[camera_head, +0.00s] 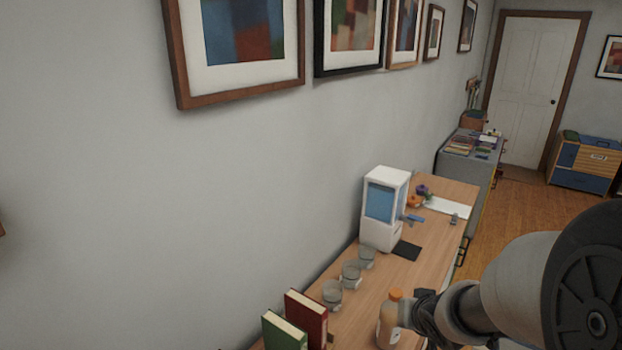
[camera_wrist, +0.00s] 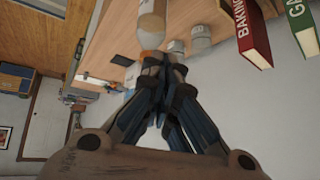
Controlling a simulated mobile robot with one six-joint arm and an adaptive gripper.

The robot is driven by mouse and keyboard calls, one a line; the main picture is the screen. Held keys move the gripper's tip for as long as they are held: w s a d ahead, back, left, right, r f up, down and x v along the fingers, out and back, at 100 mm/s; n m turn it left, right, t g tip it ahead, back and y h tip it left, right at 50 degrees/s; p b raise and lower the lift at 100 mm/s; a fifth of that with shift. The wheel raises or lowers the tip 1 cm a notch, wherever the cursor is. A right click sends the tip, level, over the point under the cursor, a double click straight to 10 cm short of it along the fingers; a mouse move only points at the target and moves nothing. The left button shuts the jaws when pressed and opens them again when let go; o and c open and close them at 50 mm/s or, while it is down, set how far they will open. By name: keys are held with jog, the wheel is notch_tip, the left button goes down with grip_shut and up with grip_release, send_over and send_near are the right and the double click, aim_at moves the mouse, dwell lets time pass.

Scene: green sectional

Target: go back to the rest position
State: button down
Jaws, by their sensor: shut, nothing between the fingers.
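My gripper (camera_wrist: 163,78) is shut and empty in the wrist view, its fingertips together over the wooden counter. In the head view my gripper (camera_head: 412,312) shows at the lower right, partly hidden by its own wrist. A bottle with an orange cap (camera_head: 390,318) stands just left of it in the picture. The bottle also shows in the wrist view (camera_wrist: 151,25), just beyond the fingertips. I cannot tell whether the fingers touch it.
The wooden counter (camera_head: 437,258) runs along the wall. It bears a white dispenser (camera_head: 385,210), a black mat (camera_head: 407,250), clear jars (camera_head: 332,293), a red book (camera_head: 306,318) and a green book (camera_head: 284,334). Open floor (camera_head: 520,215) lies right of the counter.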

jog(key=s+r+g+h, duration=0.1)
jog(key=s+r+h, duration=0.1)
jog(key=s+r, duration=0.7)
jog(key=s+a+y, duration=0.1)
jog(key=s+a, duration=0.1)
jog(key=s, duration=0.3)
jog(key=s+a+n+g, duration=0.1)
jog(key=s+a, duration=0.1)
jog(key=s, duration=0.4)
jog(key=s+a+r+n+g+y+b, duration=0.1)
jog(key=s+a, duration=0.2)
jog(key=s, duration=0.2)
jog(key=shift+s+y, duration=0.3)
jog(key=shift+s, duration=0.1)
jog(key=shift+r, duration=0.1)
